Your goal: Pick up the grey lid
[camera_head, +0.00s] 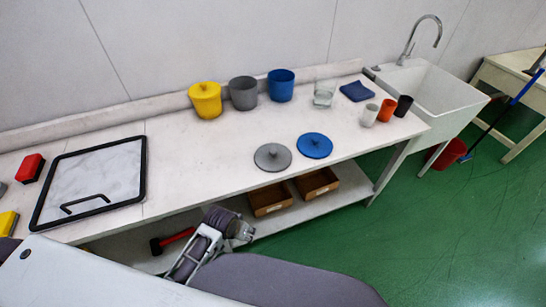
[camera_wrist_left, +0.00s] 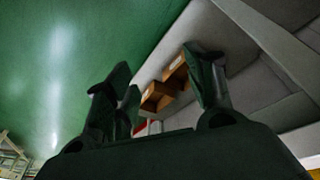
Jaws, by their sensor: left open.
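The grey lid (camera_head: 272,157) is a round disc with a small knob. It lies flat on the white bench near the front edge, beside the blue lid (camera_head: 315,145). My left gripper (camera_head: 243,233) is in front of the bench, below the grey lid in the head view and apart from it. In the left wrist view its fingers (camera_wrist_left: 160,90) are spread with nothing between them, and the lid is not seen there. My right gripper is not in view.
A grey cup (camera_head: 243,93), a blue cup (camera_head: 281,85) and a lidded yellow cup (camera_head: 205,100) stand at the back. A black-framed board (camera_head: 146,170) lies at left. Brown boxes (camera_head: 270,199) sit on the lower shelf. Bench around the lid's left is clear.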

